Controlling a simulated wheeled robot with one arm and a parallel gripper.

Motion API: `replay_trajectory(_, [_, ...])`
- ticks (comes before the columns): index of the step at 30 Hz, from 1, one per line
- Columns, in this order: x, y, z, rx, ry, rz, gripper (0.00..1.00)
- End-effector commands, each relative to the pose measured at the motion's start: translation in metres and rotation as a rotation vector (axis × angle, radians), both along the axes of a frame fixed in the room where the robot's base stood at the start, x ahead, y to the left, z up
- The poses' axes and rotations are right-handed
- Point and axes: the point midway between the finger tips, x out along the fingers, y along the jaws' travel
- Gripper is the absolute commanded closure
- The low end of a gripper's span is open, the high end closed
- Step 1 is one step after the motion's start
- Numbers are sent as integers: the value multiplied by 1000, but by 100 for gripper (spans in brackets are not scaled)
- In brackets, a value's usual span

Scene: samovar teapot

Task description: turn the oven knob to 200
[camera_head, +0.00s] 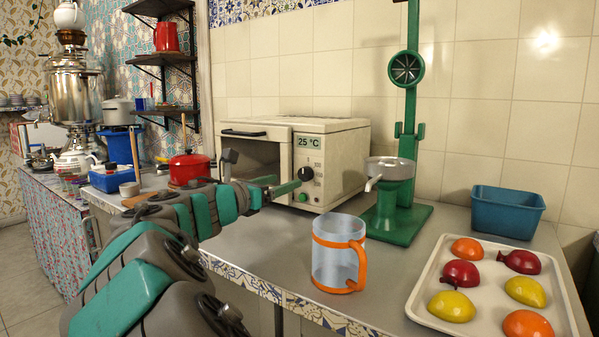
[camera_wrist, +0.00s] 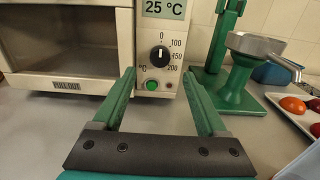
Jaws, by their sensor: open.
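The cream oven (camera_head: 336,150) stands at the back of the counter, its display reading 25 °C. Its black oven knob (camera_wrist: 160,56) is on the front panel, with the white pointer up towards 0. The printed scale shows 0, 100, 150 and 200, with 200 at the lower right. The knob also shows in the head view (camera_head: 306,173). My gripper (camera_wrist: 159,74) is open and empty. Its two green fingers point at the panel, one each side of the knob's line in the wrist view. The fingertips look short of the knob; contact cannot be told.
A green light button (camera_wrist: 151,85) sits below the knob. A green juicer press (camera_head: 398,215) stands right of the oven. A clear jug with an orange handle (camera_head: 338,255) is near the front edge. A fruit tray (camera_head: 421,298) and blue bin (camera_head: 507,212) are at right.

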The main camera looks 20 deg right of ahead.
Motion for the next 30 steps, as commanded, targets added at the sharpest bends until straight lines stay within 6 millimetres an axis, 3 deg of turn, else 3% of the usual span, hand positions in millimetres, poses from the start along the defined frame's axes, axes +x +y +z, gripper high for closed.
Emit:
replay_trajectory(15, [37,-55,1,-9,5,-2,25])
replay_trajectory(27, [42,-63,1,-8,3,0,25])
replay_trajectory(30, [42,-63,1,-8,3,0,34])
